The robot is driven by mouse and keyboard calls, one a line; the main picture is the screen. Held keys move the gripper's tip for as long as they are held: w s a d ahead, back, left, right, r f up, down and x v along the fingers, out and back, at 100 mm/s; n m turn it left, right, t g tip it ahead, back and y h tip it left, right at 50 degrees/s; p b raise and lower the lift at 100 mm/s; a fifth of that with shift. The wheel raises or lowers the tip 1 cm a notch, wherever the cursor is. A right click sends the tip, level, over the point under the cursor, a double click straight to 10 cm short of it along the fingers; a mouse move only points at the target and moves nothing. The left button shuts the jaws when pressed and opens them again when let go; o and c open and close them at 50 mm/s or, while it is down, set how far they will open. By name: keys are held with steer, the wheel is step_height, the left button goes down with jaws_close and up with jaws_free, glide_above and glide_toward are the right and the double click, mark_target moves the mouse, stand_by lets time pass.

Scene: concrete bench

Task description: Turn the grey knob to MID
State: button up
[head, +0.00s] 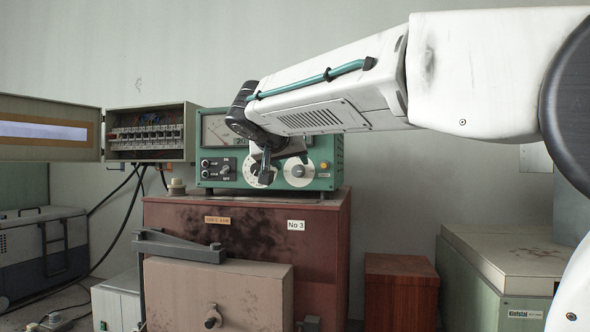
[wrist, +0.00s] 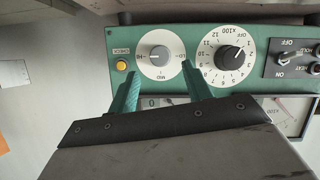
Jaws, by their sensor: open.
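The grey knob (wrist: 159,55) sits on a round white dial on a green instrument panel. In the wrist view its pointer line appears to face left, towards the HI mark; MID is at the dial's lower edge. The knob also shows in the head view (head: 297,171). My gripper (wrist: 160,71) is open, its two teal fingers on either side of the dial's lower part in the wrist view. Nothing is between them. Whether the fingertips touch the panel I cannot tell. In the head view my gripper (head: 266,163) hangs before the panel, partly covering the neighbouring dial.
A black knob (wrist: 230,56) on a numbered dial sits beside the grey one. Toggle switches (wrist: 290,59) and a yellow button (wrist: 122,65) are on the same panel. The instrument stands on a red-brown cabinet (head: 330,215). An open breaker box (head: 150,150) is at left.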

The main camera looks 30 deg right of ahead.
mark_target(296, 170)
steer(key=x, duration=0.5)
steer(key=shift+f, duration=0.1)
steer(key=c, duration=1)
